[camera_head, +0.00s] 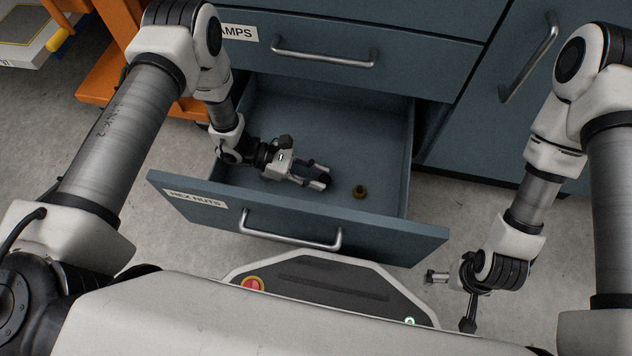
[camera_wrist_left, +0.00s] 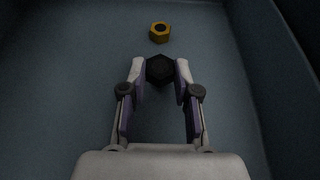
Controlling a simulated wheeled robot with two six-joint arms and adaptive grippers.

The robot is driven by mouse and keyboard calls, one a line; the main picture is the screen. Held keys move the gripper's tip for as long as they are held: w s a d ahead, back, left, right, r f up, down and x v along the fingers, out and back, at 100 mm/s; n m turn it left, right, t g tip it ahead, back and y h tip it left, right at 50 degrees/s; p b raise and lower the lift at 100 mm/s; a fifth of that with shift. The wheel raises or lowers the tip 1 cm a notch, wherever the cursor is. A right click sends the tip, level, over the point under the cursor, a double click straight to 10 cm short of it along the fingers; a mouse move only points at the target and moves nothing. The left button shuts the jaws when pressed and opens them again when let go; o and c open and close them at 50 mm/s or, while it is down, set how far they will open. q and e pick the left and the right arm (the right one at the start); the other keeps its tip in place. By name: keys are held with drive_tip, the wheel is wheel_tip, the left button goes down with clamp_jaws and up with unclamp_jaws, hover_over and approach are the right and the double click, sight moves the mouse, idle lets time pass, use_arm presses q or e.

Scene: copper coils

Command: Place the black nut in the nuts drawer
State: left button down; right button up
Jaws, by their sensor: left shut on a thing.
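The nuts drawer (camera_head: 300,222), labelled HEX NUTS, is pulled open. My left gripper (camera_head: 322,178) is inside it, low over the drawer floor. In the left wrist view, my left gripper (camera_wrist_left: 160,72) is shut on the black nut (camera_wrist_left: 160,69), which sits between its fingertips. I cannot tell whether the nut touches the drawer floor. In the head view the nut is hard to make out against the fingers. My right gripper (camera_head: 437,277) is outside the drawer at the lower right; its finger gap is too small to judge.
A brass nut (camera_head: 360,191) lies on the drawer floor just beyond my left fingertips, and it also shows in the left wrist view (camera_wrist_left: 160,32). A closed drawer (camera_head: 360,50) is above. A closed cabinet door (camera_head: 545,75) is at the right. An orange frame (camera_head: 110,85) stands at the left.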

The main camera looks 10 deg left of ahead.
use_arm(q)
wheel_tip(320, 180, down, 3)
drive_tip(key=shift+r+b, duration=0.15)
drive_tip(key=shift+b, duration=0.15)
drive_tip(key=shift+r, duration=0.15)
drive_tip(key=c, duration=0.9)
unclamp_jaws()
drive_tip(key=shift+o, duration=0.2)
use_arm(e)
drive_tip(key=shift+f, duration=0.8)
